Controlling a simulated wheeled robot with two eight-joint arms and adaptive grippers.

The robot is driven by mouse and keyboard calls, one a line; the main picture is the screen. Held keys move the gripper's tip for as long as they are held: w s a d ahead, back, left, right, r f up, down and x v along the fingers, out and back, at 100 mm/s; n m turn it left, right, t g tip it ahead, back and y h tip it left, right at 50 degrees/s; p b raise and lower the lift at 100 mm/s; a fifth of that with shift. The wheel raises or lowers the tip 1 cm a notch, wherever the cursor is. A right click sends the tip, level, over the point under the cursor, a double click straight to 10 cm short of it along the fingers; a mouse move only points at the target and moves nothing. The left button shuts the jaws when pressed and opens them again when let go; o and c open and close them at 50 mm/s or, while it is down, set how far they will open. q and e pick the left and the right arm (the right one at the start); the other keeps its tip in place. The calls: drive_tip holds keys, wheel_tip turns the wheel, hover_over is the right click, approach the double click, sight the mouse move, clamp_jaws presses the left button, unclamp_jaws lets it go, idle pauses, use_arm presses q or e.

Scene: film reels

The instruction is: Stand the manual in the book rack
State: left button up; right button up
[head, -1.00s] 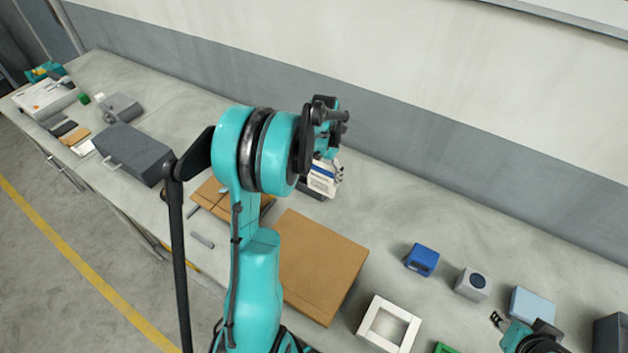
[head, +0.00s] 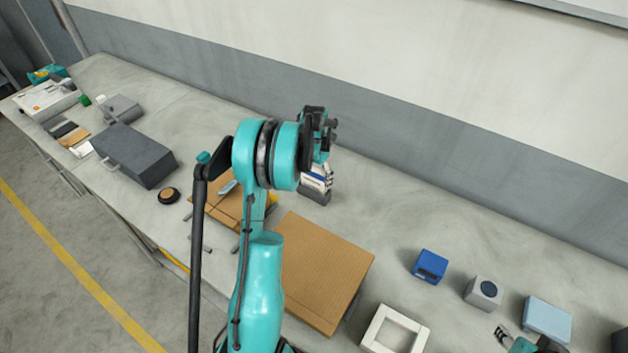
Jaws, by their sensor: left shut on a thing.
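My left gripper (head: 322,164) is shut on the manual (head: 314,183), a small white booklet with a blue band, beyond the middle of the table. The gripper hides the manual's upper part. A grey block-like holder (head: 316,196), which looks like the book rack, shows just below the manual. The manual's lower edge overlaps it in the picture; I cannot tell whether it is inside or only in front or above. My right gripper (head: 507,338) is at the bottom right edge, partly cut off, away from the manual.
A large brown board (head: 325,270) lies right of my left arm. A white square frame (head: 396,330), a blue box (head: 430,266), a grey box with a dark disc (head: 483,292) and a light blue box (head: 548,318) stand to the right. A dark grey box (head: 135,155) stands left.

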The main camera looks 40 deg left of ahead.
use_arm(q)
drive_tip(key=shift+f, duration=0.15)
drive_tip(key=o, duration=1.3)
